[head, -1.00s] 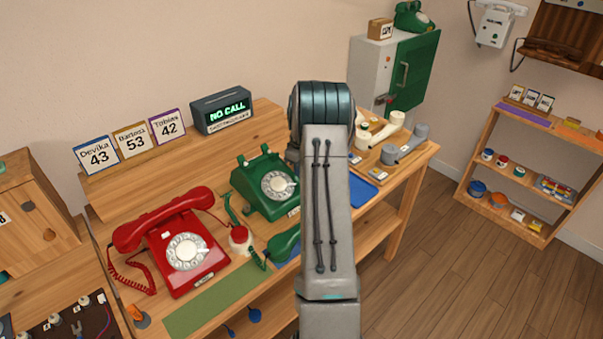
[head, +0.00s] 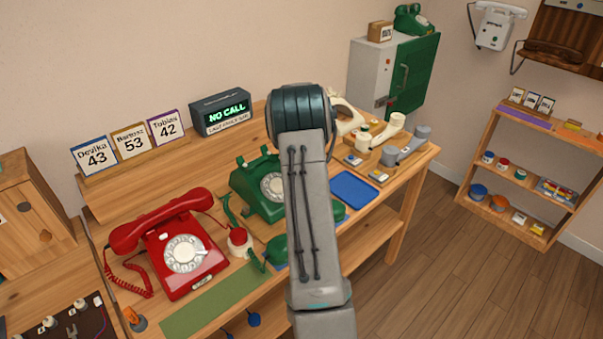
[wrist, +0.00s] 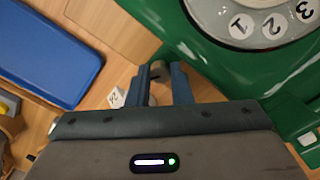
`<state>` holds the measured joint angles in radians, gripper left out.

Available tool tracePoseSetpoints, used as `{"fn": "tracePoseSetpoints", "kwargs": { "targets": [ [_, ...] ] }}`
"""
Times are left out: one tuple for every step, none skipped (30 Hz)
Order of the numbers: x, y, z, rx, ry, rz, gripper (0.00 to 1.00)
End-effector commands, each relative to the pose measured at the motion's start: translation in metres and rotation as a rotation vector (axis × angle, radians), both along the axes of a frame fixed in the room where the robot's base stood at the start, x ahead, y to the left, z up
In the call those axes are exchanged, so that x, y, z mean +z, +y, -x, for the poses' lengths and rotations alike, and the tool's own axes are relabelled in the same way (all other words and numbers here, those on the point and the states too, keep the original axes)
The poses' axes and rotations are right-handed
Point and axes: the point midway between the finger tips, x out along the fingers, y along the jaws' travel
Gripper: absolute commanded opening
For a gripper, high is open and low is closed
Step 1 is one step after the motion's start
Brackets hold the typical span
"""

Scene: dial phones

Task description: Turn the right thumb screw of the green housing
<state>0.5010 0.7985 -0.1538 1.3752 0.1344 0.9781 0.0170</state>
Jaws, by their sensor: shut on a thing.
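The green housing (head: 245,187) is a green dial phone on the wooden table in the head view, its right part hidden behind my arm. In the wrist view the green housing (wrist: 215,62) fills the upper right, with its white dial (wrist: 260,22). My gripper (wrist: 160,82) is at the side edge of the housing, its two blue-grey fingers shut on a small greyish thumb screw (wrist: 157,69). The fingers hide much of the screw, so its turn angle cannot be told. In the head view my gripper is hidden behind the arm.
A blue tray (head: 355,189) lies right of my arm; it also shows in the wrist view (wrist: 45,52). A red phone (head: 180,245) and a red-and-white round thing (head: 238,242) stand left. A green handset (head: 279,247) lies in front, partly behind my arm.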

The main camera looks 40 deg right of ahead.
Motion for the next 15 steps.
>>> {"fn": "tracePoseSetpoints", "kwargs": {
  "targets": [
    [0.0002,0.0011,-0.0004,-0.044,0.001,-0.001,0.0],
    [0.0002,0.0011,-0.0004,-0.072,0.002,-0.001,0.0],
    [0.0003,0.0009,-0.0002,-0.11,0.002,-0.001,0.0],
    [0.0003,0.0007,-0.0001,-0.138,0.002,-0.001,0.0],
    [0.0003,0.0009,-0.0001,-0.166,0.002,-0.001,0.0],
    [0.0003,0.001,-0.0002,-0.205,0.002,-0.001,0.0],
    [0.0003,0.0009,-0.0001,-0.233,0.002,-0.001,0.0],
    [0.0003,0.0009,-0.0001,-0.262,0.003,-0.001,0.0],
    [0.0003,0.0012,-0.0003,-0.299,0.002,-0.001,0.0],
    [0.0003,0.0013,-0.0003,-0.328,0.002,-0.001,0.0],
    [0.0003,0.0012,-0.0003,-0.357,0.002,-0.001,0.0],
    [0.0003,0.0009,-0.0001,-0.395,0.002,-0.001,0.0],
    [0.0003,0.0008,0.0001,-0.423,0.002,-0.001,0.0],
    [0.0002,0.001,-0.0001,-0.451,0.002,-0.001,0.0],
    [0.0002,0.0012,-0.0003,-0.488,0.003,-0.002,0.0]
  ]
}}
